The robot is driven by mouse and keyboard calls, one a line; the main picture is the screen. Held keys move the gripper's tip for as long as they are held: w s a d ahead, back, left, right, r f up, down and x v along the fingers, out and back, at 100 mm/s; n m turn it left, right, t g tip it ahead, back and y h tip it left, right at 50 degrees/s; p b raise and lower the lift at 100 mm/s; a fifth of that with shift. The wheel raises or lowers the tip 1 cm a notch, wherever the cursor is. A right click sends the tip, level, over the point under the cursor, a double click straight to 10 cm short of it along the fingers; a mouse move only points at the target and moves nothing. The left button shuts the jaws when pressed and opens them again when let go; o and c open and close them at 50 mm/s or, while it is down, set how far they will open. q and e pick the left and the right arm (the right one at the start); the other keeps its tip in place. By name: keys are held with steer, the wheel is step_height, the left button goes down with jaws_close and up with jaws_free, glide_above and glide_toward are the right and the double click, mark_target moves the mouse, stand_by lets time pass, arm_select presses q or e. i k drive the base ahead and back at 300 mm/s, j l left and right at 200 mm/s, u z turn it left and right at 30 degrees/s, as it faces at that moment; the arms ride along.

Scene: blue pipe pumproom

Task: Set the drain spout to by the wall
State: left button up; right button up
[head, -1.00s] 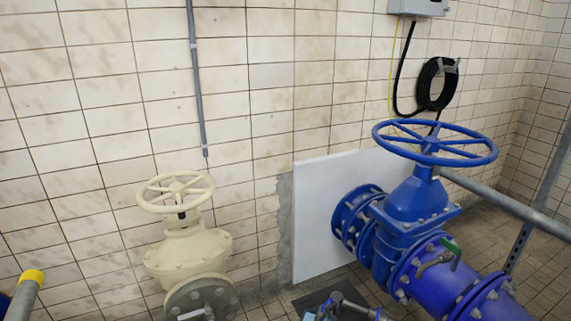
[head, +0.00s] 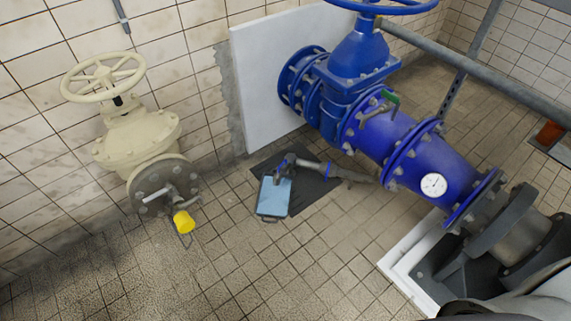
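A dark drain spout (head: 288,163) sits low near the floor, at the end of a thin grey pipe (head: 350,175) that comes from under the big blue pipe (head: 410,152). Its tip seems to hang over the upper end of a light blue container (head: 274,197). Whether they touch cannot be told. The container stands at the left edge of a dark mat (head: 314,190). The spout's outlet is too small to make out. Neither of my grippers is in view.
A cream valve (head: 138,135) with a handwheel stands at left, with a yellow part (head: 183,221) hanging below its flange. A white panel (head: 262,85) covers the wall behind the blue pipe. A grey rail (head: 480,75) crosses at upper right. The tiled floor (head: 240,275) in front is clear.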

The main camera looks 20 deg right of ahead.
mark_target(290, 159)
steer(key=i+l, duration=0.15)
steer(key=i, duration=0.3)
steer(key=i+l, duration=0.2)
steer(key=i, duration=0.2)
steer(key=i+l, duration=0.15)
steer(key=i, duration=0.3)
steer(key=i+l, duration=0.2)
steer(key=i, duration=0.2)
